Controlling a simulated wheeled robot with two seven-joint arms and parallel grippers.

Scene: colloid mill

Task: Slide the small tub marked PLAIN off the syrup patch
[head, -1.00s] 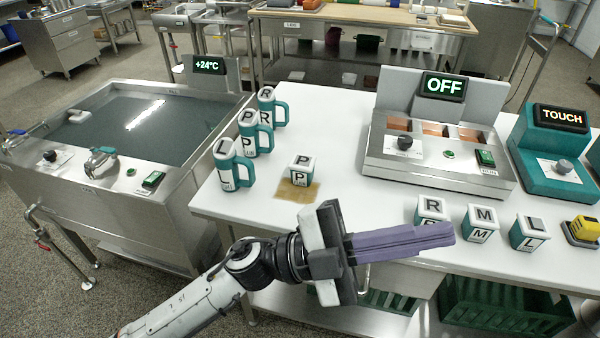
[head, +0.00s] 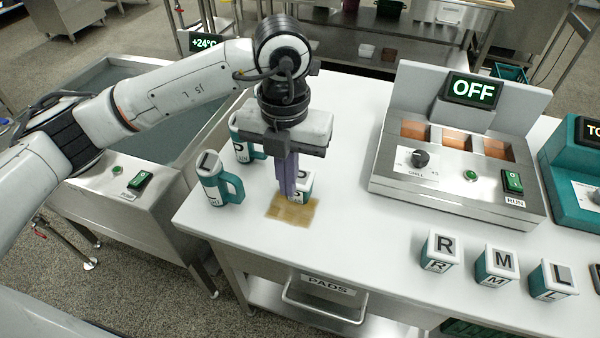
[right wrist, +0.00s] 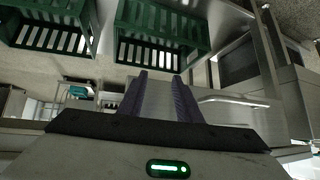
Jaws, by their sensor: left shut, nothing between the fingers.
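The small white-and-teal tub marked P (head: 307,186) stands at the far edge of the brown syrup patch (head: 292,212) on the white table. My left gripper (head: 289,194) points down with its purple fingers together and empty. The fingers are at the tub's left side and hide part of it; I cannot tell whether they touch it. How much of the tub's base is on syrup is partly hidden. In the right wrist view, my right gripper (right wrist: 159,76) has its fingers apart with nothing between them.
Teal-handled mugs, one marked L (head: 217,182), stand left of the tub. A steel chiller (head: 455,187) reading OFF stands to the right. Tubs marked R (head: 440,250), M (head: 496,264) and L (head: 552,280) line the front right. Table between patch and chiller is clear.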

